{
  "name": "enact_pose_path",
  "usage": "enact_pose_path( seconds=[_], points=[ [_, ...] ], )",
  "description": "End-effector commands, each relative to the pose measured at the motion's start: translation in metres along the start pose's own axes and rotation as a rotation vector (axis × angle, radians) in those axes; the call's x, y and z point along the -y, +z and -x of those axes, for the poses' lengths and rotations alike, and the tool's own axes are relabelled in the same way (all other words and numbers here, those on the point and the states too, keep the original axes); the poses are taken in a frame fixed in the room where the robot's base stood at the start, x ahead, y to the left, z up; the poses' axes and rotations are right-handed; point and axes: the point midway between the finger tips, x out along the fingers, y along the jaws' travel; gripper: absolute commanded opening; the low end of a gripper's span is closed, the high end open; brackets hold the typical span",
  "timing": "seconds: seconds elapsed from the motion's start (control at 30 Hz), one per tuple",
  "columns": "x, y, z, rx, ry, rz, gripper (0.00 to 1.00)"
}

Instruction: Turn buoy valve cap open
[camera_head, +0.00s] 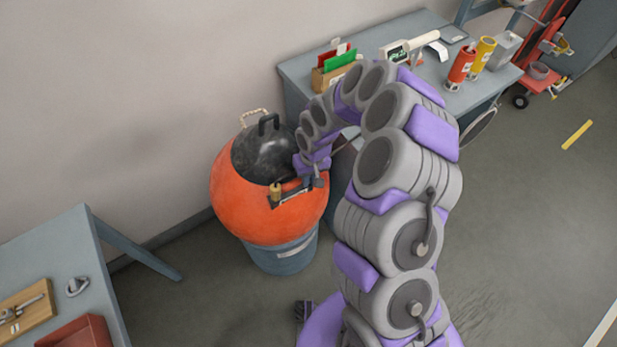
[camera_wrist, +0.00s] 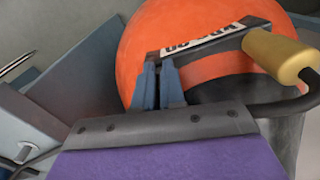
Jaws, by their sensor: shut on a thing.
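A large orange buoy (camera_head: 240,200) with a black top (camera_head: 262,152) sits in a blue-grey drum (camera_head: 285,256). On its near side is a dark bar (camera_head: 292,198) with a white lettered label; the bar also shows in the wrist view (camera_wrist: 205,42). A brass-coloured cylinder (camera_head: 276,192) stands at one end of the bar, apart from my fingers; it is large in the wrist view (camera_wrist: 278,56). My gripper (camera_wrist: 162,84) is shut at the bar's other end, with its blue fingers close together. The exact contact is partly hidden. I cannot tell which part is the valve cap.
A workbench (camera_head: 300,76) with a card box, canisters and tools stands behind my arm. Another table (camera_head: 40,245) with a red tray (camera_head: 75,334) is at lower left. The wall is close behind the buoy. Open floor (camera_head: 540,220) lies to the right.

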Motion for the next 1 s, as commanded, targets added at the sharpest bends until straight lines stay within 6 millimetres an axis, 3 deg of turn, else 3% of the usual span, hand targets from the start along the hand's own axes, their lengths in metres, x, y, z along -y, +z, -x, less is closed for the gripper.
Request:
enact_pose_path(
  seconds=[0.23, 0.53, 0.87, 0.9, 1.0],
  points=[
    [-0.0001, 0.0001, 0.0006, -0.001, 0.000, 0.025, 0.00],
    [-0.0026, 0.0006, 0.0013, 0.000, 0.006, 0.187, 0.00],
    [-0.0031, 0.0007, 0.0008, -0.002, 0.005, 0.201, 0.00],
    [-0.0031, 0.0007, 0.0009, -0.003, 0.004, 0.201, 0.13],
    [-0.0031, 0.0007, 0.0008, -0.002, 0.004, 0.201, 0.23]
  ],
)
